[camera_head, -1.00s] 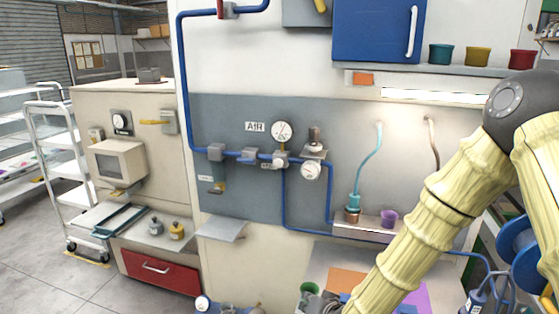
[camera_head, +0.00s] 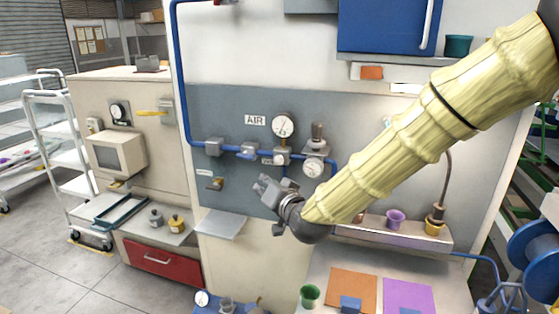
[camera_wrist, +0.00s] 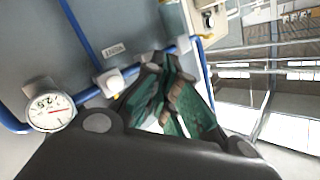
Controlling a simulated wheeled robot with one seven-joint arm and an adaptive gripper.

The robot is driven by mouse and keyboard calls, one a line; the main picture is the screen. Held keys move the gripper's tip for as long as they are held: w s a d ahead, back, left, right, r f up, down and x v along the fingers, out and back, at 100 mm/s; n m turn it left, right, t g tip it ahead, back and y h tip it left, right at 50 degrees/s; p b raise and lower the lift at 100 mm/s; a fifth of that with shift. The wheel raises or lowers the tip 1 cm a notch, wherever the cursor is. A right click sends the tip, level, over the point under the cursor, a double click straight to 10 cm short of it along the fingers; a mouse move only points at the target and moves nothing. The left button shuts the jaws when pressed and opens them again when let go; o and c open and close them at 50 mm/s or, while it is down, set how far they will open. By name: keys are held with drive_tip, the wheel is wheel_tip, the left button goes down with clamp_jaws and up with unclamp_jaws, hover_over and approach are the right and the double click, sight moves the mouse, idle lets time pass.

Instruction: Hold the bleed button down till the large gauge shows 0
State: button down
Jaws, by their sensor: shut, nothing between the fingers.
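The large gauge (camera_head: 283,126) is a round white dial on the grey wall panel, beside the AIR sign; its reading is too small to tell. A small grey fitting (camera_head: 281,156) with a label beside it sits just below that gauge on the blue pipe; I cannot tell for sure that it is the bleed button. My gripper (camera_head: 264,187) is shut and empty, below and left of this fitting, in front of the panel. In the wrist view its green-padded fingers (camera_wrist: 174,98) are together, with a labelled fitting (camera_wrist: 118,80) to their left.
A smaller gauge (camera_head: 312,167) hangs under the regulator (camera_head: 317,140); a dial also shows in the wrist view (camera_wrist: 50,106). A brass valve (camera_head: 216,184) is left of my gripper, above a small grey shelf (camera_head: 221,225). The bench holds coloured mats (camera_head: 352,287).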

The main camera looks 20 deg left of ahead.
sight(279, 160)
drive_tip(key=w, duration=0.8)
drive_tip(key=shift+w+d, duration=0.15)
drive_tip(key=shift+w, duration=0.25)
drive_tip(key=shift+w, duration=0.25)
idle(1.5)
drive_tip(key=shift+w, duration=0.2)
drive_tip(key=shift+w, duration=0.5)
idle(4.3)
